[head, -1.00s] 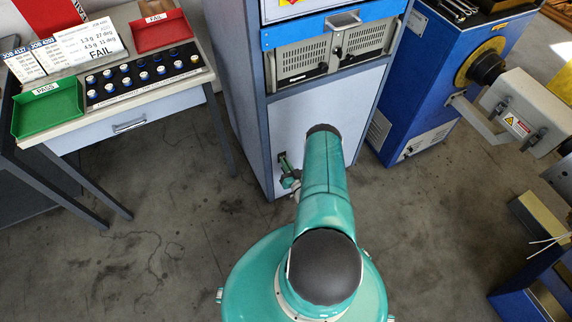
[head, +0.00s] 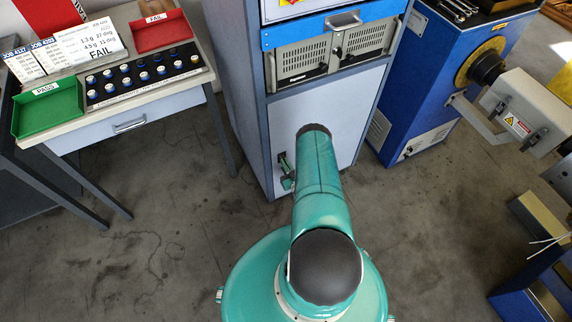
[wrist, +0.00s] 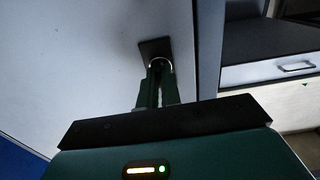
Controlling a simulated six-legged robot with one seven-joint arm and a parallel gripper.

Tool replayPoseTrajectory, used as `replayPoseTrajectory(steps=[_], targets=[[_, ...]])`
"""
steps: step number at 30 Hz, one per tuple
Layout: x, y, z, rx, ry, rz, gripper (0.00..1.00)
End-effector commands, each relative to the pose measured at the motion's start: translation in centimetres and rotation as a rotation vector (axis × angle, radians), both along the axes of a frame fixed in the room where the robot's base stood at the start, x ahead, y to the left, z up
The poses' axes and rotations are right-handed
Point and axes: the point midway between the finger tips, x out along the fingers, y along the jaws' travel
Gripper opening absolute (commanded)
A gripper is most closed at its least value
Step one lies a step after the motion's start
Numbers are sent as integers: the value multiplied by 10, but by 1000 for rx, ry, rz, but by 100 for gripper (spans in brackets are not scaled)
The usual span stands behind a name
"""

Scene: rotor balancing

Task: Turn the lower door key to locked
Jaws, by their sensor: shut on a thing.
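The lower door (head: 350,155) is the pale panel low on the grey cabinet; it also shows in the wrist view (wrist: 90,75). A dark lock plate (wrist: 152,46) sits on it near its edge. The key (wrist: 161,64) shows as a small pale ring at the plate. My gripper (wrist: 159,72) is shut on the key, with its green fingers right at the plate. In the head view my gripper (head: 287,172) is small at the door's left side, partly hidden by my arm. The key's angle and its markings cannot be made out.
A blue-edged vented unit (head: 335,55) is above the door. A blue machine (head: 435,85) stands to the right. A bench with a green tray (head: 48,106) and a red tray (head: 160,30) stands to the left. The floor (head: 160,220) between is clear.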

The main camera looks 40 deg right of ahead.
Motion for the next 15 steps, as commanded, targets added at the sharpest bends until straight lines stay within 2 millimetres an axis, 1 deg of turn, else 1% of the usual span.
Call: replayPoseTrajectory(steps=[1, 2, 3, 4, 5, 12, 15], targets=[[0, 1, -1, 0, 1, 1, 0], [0, 1, -1, 1, 2, 1, 11], [0, 1, -1, 0, 1, 1, 19], [0, 1, -1, 0, 1, 1, 25], [0, 0, -1, 0, 1, 1, 27], [0, 0, 0, 1, 1, 0, 27], [-4, 1, -1, 1, 1, 0, 27]])
